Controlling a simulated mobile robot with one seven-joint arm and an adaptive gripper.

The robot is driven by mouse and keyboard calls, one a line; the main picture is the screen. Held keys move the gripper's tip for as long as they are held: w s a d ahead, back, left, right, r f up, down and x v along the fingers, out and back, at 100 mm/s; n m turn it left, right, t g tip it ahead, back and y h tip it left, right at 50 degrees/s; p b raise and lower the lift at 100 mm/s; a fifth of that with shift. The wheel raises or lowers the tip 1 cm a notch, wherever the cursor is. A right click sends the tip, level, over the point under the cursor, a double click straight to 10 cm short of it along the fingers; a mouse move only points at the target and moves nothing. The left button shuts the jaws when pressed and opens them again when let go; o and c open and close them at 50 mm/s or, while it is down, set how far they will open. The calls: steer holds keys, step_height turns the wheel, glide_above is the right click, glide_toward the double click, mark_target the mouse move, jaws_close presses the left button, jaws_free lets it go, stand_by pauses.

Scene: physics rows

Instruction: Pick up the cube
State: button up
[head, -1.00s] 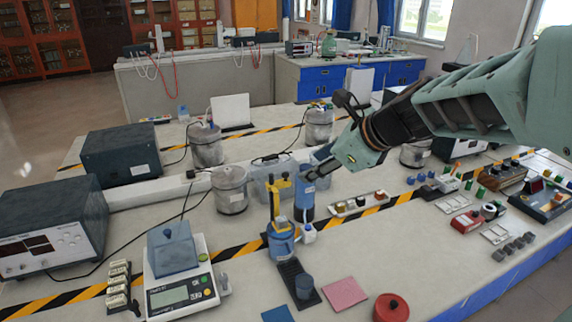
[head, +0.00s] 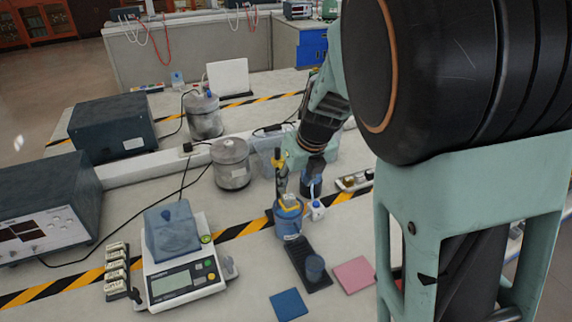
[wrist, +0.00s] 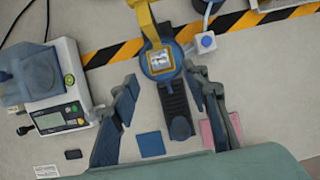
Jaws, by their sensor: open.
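No plain loose cube stands out clearly. A flat blue square (head: 289,305) and a flat pink square (head: 354,273) lie on the bench. My gripper (wrist: 160,73) is open and empty, its fingers apart above the bench, with the blue square and a dark strip (wrist: 174,100) between them in the picture.
Metal pots (head: 231,165) and dark instrument boxes (head: 112,128) stand farther back. My arm hides the right side of the bench. Bare bench lies around the squares.

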mark_target(289, 197)
steer(key=b+x, duration=0.2)
steer(key=x, duration=0.6)
steer(key=shift+w+f, duration=0.1)
steer(key=shift+f, duration=0.05)
jaws_close()
